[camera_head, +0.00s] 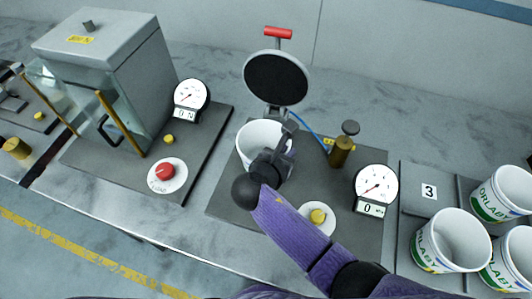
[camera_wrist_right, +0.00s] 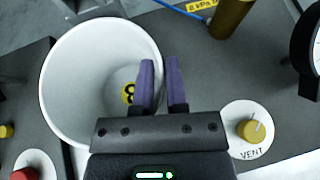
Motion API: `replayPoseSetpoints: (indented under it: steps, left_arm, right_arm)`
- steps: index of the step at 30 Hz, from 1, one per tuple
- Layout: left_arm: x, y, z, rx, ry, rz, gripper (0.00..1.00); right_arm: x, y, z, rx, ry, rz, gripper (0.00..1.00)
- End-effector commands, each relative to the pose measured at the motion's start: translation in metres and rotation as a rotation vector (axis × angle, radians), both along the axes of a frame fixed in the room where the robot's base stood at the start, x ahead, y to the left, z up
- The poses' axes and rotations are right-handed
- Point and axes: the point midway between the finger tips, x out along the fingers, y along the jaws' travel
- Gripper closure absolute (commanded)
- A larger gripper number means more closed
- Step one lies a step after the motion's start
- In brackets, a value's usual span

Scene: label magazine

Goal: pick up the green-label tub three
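Several white tubs with green label bands stand at the right in the head view, including a front tub (camera_head: 452,243), a back tub (camera_head: 503,190) and another at the right edge (camera_head: 517,258). A plate marked 3 (camera_head: 429,191) lies beside them. My right gripper (camera_head: 272,160) is over a white open round vessel (camera_head: 250,135) below a raised black lid. In the wrist view, my right gripper's fingers (camera_wrist_right: 161,85) are apart, one on each side of the vessel's near-right rim (camera_wrist_right: 158,50). A yellow disc with a dark mark shows inside it. Its label is not visible. My left gripper is out of view.
The raised lid (camera_head: 276,78) with a red handle stands behind the vessel. A brass valve (camera_head: 341,150), a gauge (camera_head: 376,186) and a yellow vent knob (camera_head: 318,216) stand right of it. A grey box device (camera_head: 100,60) with a red button (camera_head: 166,170) is at left.

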Motion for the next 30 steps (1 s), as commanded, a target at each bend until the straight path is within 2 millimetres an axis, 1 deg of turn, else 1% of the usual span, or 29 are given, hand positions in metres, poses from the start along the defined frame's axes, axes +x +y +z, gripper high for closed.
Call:
replayPoseSetpoints:
  steps: [1,2,7,16,30]
  left_arm:
    - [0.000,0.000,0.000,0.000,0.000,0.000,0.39]
    - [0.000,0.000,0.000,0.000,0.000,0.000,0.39]
    - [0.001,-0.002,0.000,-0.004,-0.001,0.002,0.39]
    - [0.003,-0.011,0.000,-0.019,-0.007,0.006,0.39]
    - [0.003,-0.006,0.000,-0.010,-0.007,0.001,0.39]
  right_arm:
    - [0.000,0.000,0.000,0.000,0.000,0.000,0.96]
    - [0.000,0.000,0.000,0.000,0.000,0.000,1.00]
    - [0.000,0.000,0.000,0.000,0.000,0.000,1.00]
    - [0.000,0.000,0.000,0.000,0.000,0.000,1.00]
    - [0.000,0.000,-0.001,0.000,0.000,-0.001,1.00]
